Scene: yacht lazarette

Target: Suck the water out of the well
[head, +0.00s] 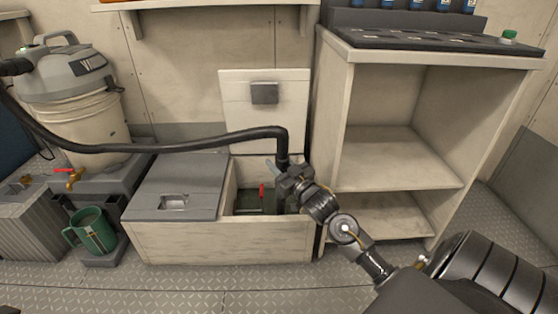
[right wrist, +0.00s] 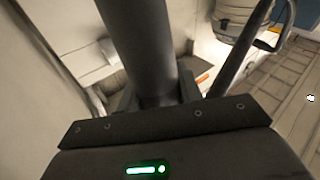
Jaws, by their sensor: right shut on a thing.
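A wet vacuum (head: 65,80) with a grey head and a cream drum stands at the left in the head view. Its black hose (head: 180,146) runs across to the well (head: 250,200), an open compartment in a pale box. My right gripper (head: 284,178) is shut on the hose's downward end above the right part of the well. In the right wrist view the dark tube (right wrist: 145,45) stands between the jaws. A small red piece (head: 262,192) shows inside the well. The hose's tip and any water are hidden or too dark to tell. My left gripper is not in view.
A grey lid (head: 178,185) covers the box's left part. A raised pale hatch panel (head: 265,105) stands behind the well. An open shelf cabinet (head: 400,150) is close on the right.

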